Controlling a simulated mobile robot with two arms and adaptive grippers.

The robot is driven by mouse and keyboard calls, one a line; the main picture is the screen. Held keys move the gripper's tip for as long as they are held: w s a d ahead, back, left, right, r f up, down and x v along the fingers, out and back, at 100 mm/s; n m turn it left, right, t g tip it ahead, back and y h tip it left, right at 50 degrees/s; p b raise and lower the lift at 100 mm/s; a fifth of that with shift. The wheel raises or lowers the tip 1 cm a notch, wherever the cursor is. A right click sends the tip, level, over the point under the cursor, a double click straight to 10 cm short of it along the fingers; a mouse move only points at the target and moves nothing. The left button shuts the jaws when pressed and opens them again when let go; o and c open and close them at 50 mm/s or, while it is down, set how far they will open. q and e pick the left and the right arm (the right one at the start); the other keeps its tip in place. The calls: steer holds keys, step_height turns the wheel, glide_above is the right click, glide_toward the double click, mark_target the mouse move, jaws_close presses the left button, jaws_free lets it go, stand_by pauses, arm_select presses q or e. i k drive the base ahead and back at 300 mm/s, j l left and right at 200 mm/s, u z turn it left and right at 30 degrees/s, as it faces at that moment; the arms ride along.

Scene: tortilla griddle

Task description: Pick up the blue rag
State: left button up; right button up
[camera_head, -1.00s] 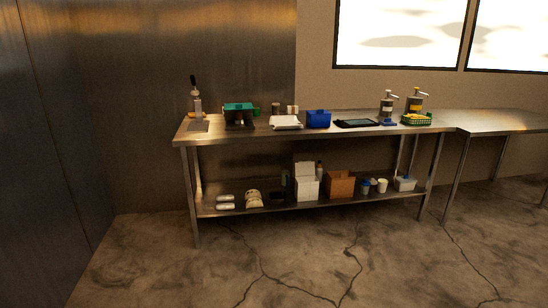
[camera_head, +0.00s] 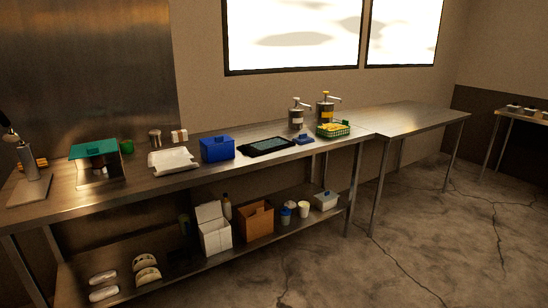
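A small flat blue item (camera_head: 303,140), which looks like the blue rag, lies on the steel table (camera_head: 135,192). It is between the black tray (camera_head: 266,146) and the green basket (camera_head: 333,131), in front of a pump dispenser (camera_head: 297,118). It is too small to make out folds. A larger blue box (camera_head: 217,149) stands left of the tray. Neither of my grippers is in view.
A teal-lidded container (camera_head: 95,152) and white papers (camera_head: 172,160) occupy the table's left part. Cartons, cups and other items sit on the lower shelf. An empty steel table (camera_head: 415,118) adjoins at right. The floor (camera_head: 400,240) in front is clear.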

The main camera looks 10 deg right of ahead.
mark_target(303, 138)
steer(key=i+l+z, duration=0.1)
steer(key=i+z, duration=0.3)
steer(key=i, duration=0.55)
steer(key=i+j+z, duration=0.15)
steer(key=i+z, duration=0.2)
steer(key=i, duration=0.55)
steer(key=i+l+u, duration=0.1)
steer(key=i, duration=0.5)
steer(key=i+l, duration=0.2)
steer(key=i, duration=0.4)
steer(key=u, duration=0.05)
